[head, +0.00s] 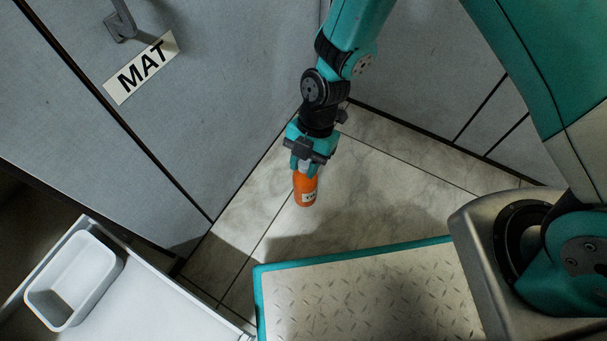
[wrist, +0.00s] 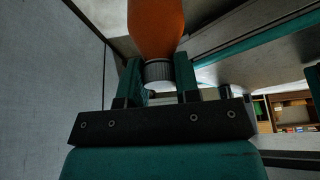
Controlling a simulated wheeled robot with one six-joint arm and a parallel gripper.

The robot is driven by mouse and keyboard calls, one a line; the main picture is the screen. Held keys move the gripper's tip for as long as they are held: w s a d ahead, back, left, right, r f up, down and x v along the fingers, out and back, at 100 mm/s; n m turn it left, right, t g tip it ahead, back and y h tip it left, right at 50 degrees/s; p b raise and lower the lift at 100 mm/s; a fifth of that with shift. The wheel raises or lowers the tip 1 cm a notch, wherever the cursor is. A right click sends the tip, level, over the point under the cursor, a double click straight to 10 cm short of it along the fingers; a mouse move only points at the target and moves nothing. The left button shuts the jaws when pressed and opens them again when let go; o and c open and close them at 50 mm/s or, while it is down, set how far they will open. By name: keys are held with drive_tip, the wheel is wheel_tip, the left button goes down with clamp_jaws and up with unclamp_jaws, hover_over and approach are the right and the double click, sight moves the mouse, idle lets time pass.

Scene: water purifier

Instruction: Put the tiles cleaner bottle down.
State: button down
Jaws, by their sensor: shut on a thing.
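The tiles cleaner bottle (head: 305,188) is orange with a small pale label. In the head view it hangs below my gripper (head: 306,166), over the pale tiled floor; I cannot tell whether its base touches the floor. In the wrist view the orange bottle (wrist: 156,28) shows its ribbed grey cap between the two teal fingers of my gripper (wrist: 159,75). The fingers are shut on the cap end. The rest of the bottle runs out of the top of the wrist view.
Grey cabinet walls, one marked MAT (head: 141,68), stand to the left and behind the bottle. An open drawer with a white bin (head: 73,280) is at lower left. Bare tiled floor (head: 385,200) lies right of the bottle. My base platform is in front.

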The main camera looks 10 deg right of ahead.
sight(305, 183)
wheel_tip(305, 183, down, 4)
drive_tip(key=shift+f+b, duration=0.1)
drive_tip(key=shift+b, duration=1)
drive_tip(key=c, duration=0.8)
unclamp_jaws()
